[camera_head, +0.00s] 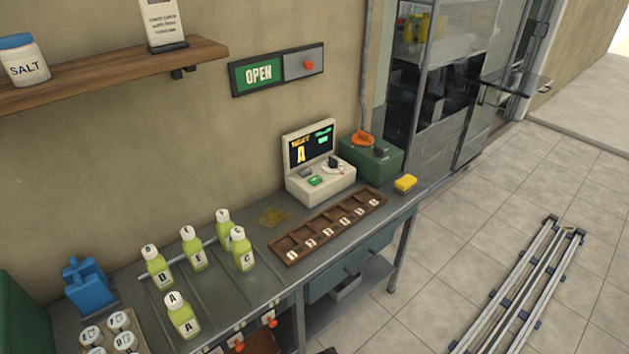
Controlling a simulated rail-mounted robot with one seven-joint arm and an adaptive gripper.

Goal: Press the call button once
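A cream console (320,189) stands on the metal counter against the wall. Its raised dark screen (311,146) shows an amber letter A and small green text. A green button (316,180) sits on its sloped top, beside a grey piece (305,172) and a round white dial with a dark knob (334,164). No label reading "call" is legible, so I cannot tell for certain which control is the call button. My gripper is not in view.
A green box (378,162) with an orange part stands right of the console. Several lettered green bottles (193,257) stand left. An OPEN sign (259,74) with an orange knob hangs above.

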